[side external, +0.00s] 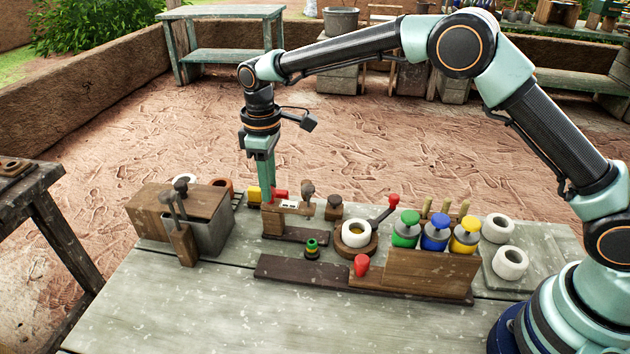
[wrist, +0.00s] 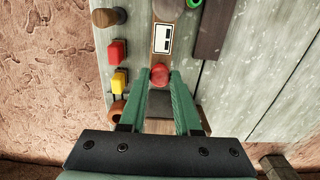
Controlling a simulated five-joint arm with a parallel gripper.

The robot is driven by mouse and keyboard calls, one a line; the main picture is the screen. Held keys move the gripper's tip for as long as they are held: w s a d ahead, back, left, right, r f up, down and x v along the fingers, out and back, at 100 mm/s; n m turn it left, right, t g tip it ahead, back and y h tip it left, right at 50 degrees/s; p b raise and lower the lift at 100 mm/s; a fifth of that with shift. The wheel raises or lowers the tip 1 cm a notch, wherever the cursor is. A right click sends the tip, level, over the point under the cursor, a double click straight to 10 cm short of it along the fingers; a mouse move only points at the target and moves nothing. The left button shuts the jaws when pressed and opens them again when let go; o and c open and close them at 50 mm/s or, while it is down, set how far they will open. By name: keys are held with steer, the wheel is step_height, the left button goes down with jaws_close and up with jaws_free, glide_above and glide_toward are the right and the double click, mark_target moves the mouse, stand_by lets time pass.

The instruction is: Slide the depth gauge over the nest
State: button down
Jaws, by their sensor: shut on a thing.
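The depth gauge (side external: 290,208) looks like a wooden bar with a white scale panel, carried on a wooden post above a dark base strip. The panel (wrist: 162,38) also shows in the wrist view, just beyond my gripper. A red knob (wrist: 160,75) sits at the near end of the bar. My gripper (side external: 268,198) points down, its fingers closed on either side of the red knob; the wrist view shows my gripper (wrist: 160,80) around it. I cannot tell surely which part is the nest; a small green-and-black piece (side external: 312,248) stands in front of the gauge.
A yellow block (wrist: 119,83) and a red block (wrist: 117,51) stand beside the gauge. A wooden box (side external: 180,205) is to the left. A round holder with a white ring (side external: 356,233), a red-tipped lever (side external: 392,201) and several coloured jars are to the right. The front tabletop is clear.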

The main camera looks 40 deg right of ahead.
steer(key=shift+r, duration=0.1)
stand_by(0.4)
steer(key=s+d, duration=0.7)
steer(key=shift+s+d, duration=0.2)
steer(key=shift+d, duration=0.05)
steer(key=c, duration=0.6)
jaws_free()
step_height(320, 180, up, 12)
